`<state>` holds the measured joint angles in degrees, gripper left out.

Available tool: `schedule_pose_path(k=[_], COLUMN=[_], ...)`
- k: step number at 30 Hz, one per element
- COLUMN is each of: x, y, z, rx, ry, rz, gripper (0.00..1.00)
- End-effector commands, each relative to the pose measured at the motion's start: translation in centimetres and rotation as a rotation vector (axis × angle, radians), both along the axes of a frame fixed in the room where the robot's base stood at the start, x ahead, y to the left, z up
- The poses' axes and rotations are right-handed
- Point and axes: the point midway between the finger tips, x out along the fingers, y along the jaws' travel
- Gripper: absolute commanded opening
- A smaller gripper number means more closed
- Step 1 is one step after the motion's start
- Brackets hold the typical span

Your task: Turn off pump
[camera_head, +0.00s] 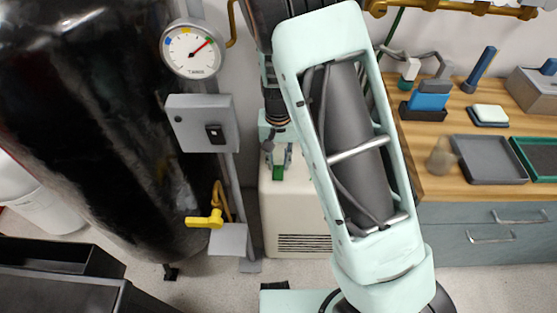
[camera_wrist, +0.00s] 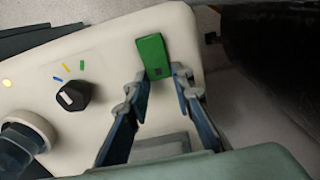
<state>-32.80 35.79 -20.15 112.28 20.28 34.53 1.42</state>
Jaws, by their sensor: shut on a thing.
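The pump (camera_head: 296,215) is a cream box with vents, standing on the floor beside the wooden bench. In the wrist view, its top (camera_wrist: 100,40) carries a dark knob (camera_wrist: 72,96) with a white pointer and blue, yellow and green marks around it. A green rectangular block (camera_wrist: 153,56) with a small dark square is at the pump's edge; it also shows in the head view (camera_head: 278,174). My gripper (camera_wrist: 160,82) has its two fingertips on either side of the block's near end, shut on it. My gripper (camera_head: 279,160) points down over the pump.
A large black tank (camera_head: 90,130) stands at left, with a gauge (camera_head: 191,50), a grey switch box (camera_head: 203,123) and a yellow valve handle (camera_head: 206,220) next to it. The wooden bench (camera_head: 430,150) at right holds trays and several small items.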

Motion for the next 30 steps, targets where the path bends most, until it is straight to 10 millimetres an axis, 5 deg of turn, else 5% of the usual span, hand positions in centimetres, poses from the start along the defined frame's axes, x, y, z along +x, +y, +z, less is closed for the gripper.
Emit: schedule_pose_path(k=[16,29,30], x=[-0.97,-0.97,-0.96], y=[0.04,-0.01,-0.01], z=[0.53,0.61,0.61], rx=[-0.011,-0.011,-0.011], ry=[-0.286,-0.316,-0.316], rz=[0.001,0.000,0.000], gripper=[0.00,0.00,0.24])
